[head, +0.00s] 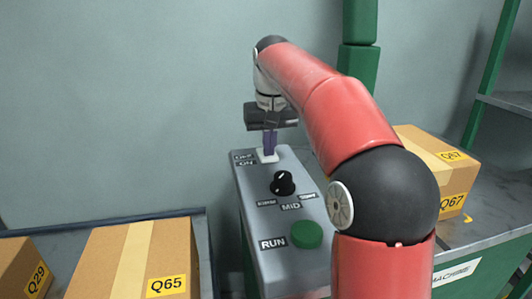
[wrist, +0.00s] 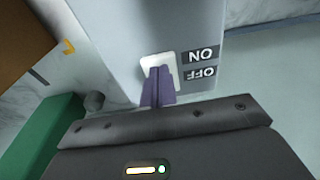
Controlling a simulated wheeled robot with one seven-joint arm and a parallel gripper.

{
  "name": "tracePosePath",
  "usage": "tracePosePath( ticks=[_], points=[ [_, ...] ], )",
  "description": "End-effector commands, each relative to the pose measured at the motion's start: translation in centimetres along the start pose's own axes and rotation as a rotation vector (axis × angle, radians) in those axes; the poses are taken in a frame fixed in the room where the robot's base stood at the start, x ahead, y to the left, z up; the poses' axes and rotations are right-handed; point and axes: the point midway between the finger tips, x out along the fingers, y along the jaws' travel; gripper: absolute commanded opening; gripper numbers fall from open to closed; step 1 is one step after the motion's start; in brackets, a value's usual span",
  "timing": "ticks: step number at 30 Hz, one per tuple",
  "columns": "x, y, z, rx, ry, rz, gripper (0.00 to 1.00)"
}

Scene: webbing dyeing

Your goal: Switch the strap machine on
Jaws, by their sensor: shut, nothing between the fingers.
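The strap machine's grey control box (head: 262,191) stands in the middle of the head view. At its far end is a white switch plate (head: 267,156) beside OFF and ON labels (head: 244,158). My gripper (head: 269,149) points down at this plate, its purple fingers shut with nothing between them. In the wrist view the fingertips (wrist: 160,70) overlap the white switch plate (wrist: 147,61), next to the ON and OFF labels (wrist: 201,64). The fingers cover part of the switch, so I cannot tell its position or whether they touch it.
The box also carries a black knob (head: 283,183) marked MID and a green RUN button (head: 306,234). A carton marked Q65 (head: 118,262) lies to the left, and a carton marked Q67 (head: 425,150) to the right. A green post (head: 358,60) rises behind.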

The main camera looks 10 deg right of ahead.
Motion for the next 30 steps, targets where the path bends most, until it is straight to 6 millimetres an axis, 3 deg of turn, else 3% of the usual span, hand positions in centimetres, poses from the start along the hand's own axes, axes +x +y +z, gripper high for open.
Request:
tracePosePath(
  ticks=[8, 30],
  points=[
    [-0.1, 0.0, 0.0, 0.000, 0.000, 0.000, 0.00],
    [-5.4, -0.1, -0.9, -0.001, 0.002, 0.000, 0.00]
  ],
)
